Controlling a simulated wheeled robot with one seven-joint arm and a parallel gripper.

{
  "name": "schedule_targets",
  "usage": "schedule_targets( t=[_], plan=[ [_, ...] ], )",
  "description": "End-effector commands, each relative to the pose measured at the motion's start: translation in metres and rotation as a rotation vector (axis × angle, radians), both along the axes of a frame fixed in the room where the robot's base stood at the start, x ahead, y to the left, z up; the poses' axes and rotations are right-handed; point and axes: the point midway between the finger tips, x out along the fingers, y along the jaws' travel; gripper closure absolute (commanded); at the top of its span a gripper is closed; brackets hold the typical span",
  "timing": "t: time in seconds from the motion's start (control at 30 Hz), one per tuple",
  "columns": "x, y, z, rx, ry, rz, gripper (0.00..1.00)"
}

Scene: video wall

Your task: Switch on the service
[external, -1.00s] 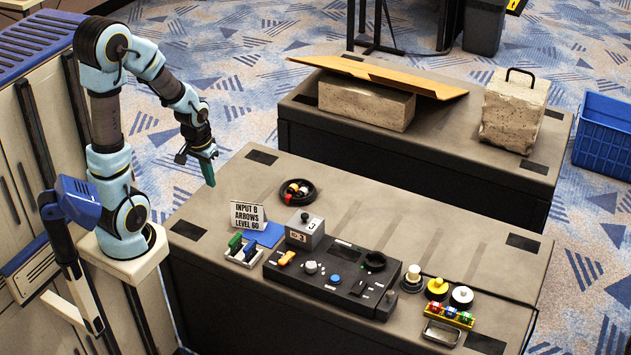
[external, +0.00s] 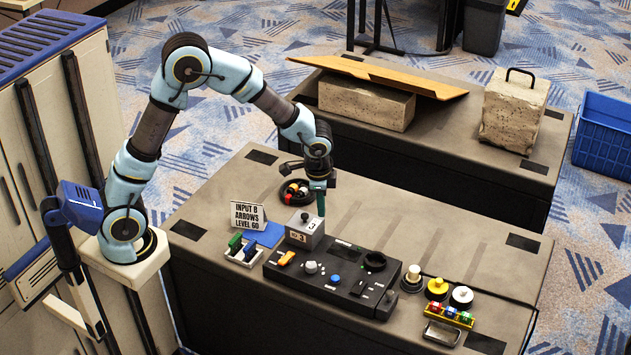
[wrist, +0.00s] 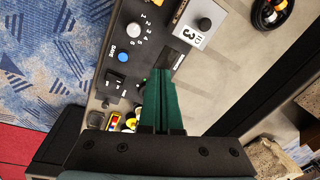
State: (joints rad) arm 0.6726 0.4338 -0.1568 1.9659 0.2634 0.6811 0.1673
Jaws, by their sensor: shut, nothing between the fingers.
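A black control panel (external: 309,282) lies on the near table. It carries an orange control (external: 286,258), a white-grey knob (external: 311,267), a blue button (external: 335,280), a small black switch (external: 360,287) and a black round ring (external: 375,261). The wrist view shows the knob (wrist: 134,30) with numbers beside it, the blue button (wrist: 122,57) and the black switch (wrist: 115,81). My gripper (external: 321,214) has its green fingers shut and empty, pointing down above the panel's back edge beside the grey box. The fingers also show in the wrist view (wrist: 162,74) and hide part of the panel.
A grey box (external: 305,231) marked 3 with a black knob stands behind the panel. A sign (external: 248,215) reads "INPUT B ARROWS LEVEL 60". A black bowl (external: 290,198) of small items lies behind. A white knob (external: 413,273) and yellow knob (external: 437,289) stand right.

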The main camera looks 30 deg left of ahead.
Motion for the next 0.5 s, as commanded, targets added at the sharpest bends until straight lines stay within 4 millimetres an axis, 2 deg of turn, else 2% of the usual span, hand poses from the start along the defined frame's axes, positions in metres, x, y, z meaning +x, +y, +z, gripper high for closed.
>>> schedule_targets(
  t=[0.03, 0.1, 0.2, 0.33, 0.5],
  plan=[
    [-0.010, -0.031, -0.006, 0.009, -0.002, -0.084, 1.00],
    [-0.022, -0.066, -0.011, 0.021, -0.009, -0.182, 1.00],
    [-0.038, -0.102, -0.016, 0.034, -0.017, -0.286, 1.00],
    [-0.053, -0.129, -0.019, 0.044, -0.024, -0.366, 1.00],
    [-0.058, -0.138, -0.020, 0.048, -0.027, -0.391, 1.00]
  ],
)
